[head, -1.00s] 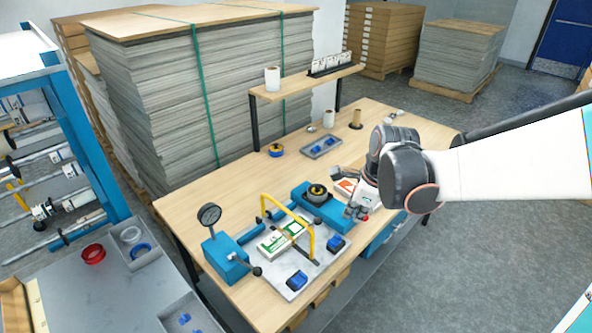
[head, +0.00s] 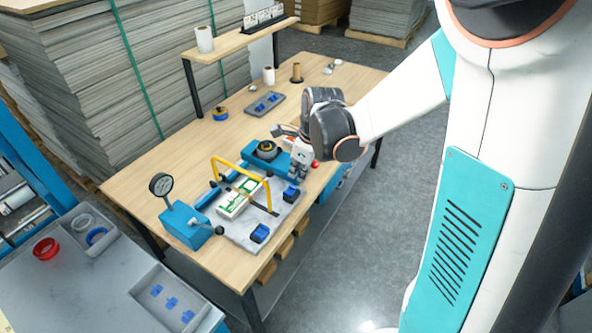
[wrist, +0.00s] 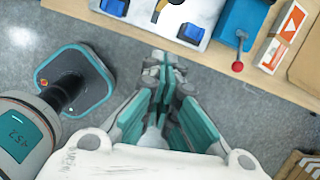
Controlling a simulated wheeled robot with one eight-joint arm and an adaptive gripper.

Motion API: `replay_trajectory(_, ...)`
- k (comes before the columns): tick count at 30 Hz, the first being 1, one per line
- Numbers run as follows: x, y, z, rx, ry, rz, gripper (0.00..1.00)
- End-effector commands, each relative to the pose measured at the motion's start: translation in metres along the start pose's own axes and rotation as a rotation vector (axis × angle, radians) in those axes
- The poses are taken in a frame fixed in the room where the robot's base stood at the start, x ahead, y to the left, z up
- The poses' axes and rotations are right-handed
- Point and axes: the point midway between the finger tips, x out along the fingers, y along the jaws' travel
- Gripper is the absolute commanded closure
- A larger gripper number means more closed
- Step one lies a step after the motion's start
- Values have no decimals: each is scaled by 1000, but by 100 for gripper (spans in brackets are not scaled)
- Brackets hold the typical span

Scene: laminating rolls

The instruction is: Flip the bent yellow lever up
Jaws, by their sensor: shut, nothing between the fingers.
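The bent yellow lever (head: 238,167) arches over the grey plate (head: 240,232) on the bench in the head view. A white-and-green box (head: 232,203) lies under its arch. In the wrist view I cannot make the lever out for certain; only a small yellowish bit shows at the top edge. My gripper (wrist: 168,68) is shut and empty. In the wrist view its fingertips are just off the bench's front edge, below the plate. In the head view my wrist is to the right of the lever, apart from it, and my fingers are hard to make out.
A blue base with a dark round part (head: 266,150) and a red-knobbed stick (wrist: 238,66) stand right of the plate. Blue clamps (head: 260,233) sit on the plate. A gauge (head: 161,184) stands at left.

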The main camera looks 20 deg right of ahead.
Motion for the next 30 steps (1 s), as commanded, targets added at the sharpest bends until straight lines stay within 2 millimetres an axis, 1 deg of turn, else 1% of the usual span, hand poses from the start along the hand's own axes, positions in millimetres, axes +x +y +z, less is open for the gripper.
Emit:
replay_trajectory(1, 13, 0, 0, -1, 0, 0, 100)
replay_trajectory(3, 28, 0, 0, -1, 0, 0, 100)
replay_trajectory(11, 77, 0, 0, -1, 0, 0, 100)
replay_trajectory(12, 69, 0, 9, -3, -1, 0, 100)
replay_trajectory(15, 63, 1, 22, -3, 0, 0, 100)
replay_trajectory(18, 60, 0, 31, -2, 1, 0, 100)
replay_trajectory(22, 58, 0, 37, -1, 1, 0, 100)
replay_trajectory(30, 57, 0, 38, 0, 0, 0, 100)
